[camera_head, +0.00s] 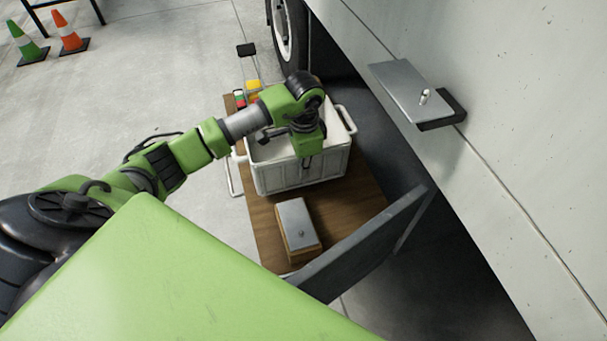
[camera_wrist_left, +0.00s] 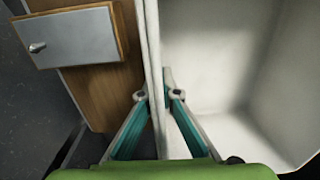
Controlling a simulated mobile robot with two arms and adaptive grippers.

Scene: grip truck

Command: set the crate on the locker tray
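The white crate (camera_head: 300,175) stands upright and open-topped on a brown wooden board (camera_head: 265,235). My left gripper (camera_head: 307,162) reaches down over the crate's near wall. In the left wrist view, the left gripper (camera_wrist_left: 157,97) has one finger outside and one inside that wall, and both tips look closed against it. The inside of the crate (camera_wrist_left: 225,60) looks empty where it shows. My arm hides part of the crate's interior in the head view. My right gripper is not in view. I cannot tell for certain which surface is the locker tray.
A metal-topped block (camera_head: 298,225) sits on the board near the crate. A grey panel (camera_head: 365,240) stands along the board's near side. A metal plate (camera_head: 405,88) sticks out from the white truck wall (camera_head: 520,130). Cones (camera_head: 68,35) stand far left; the left floor is open.

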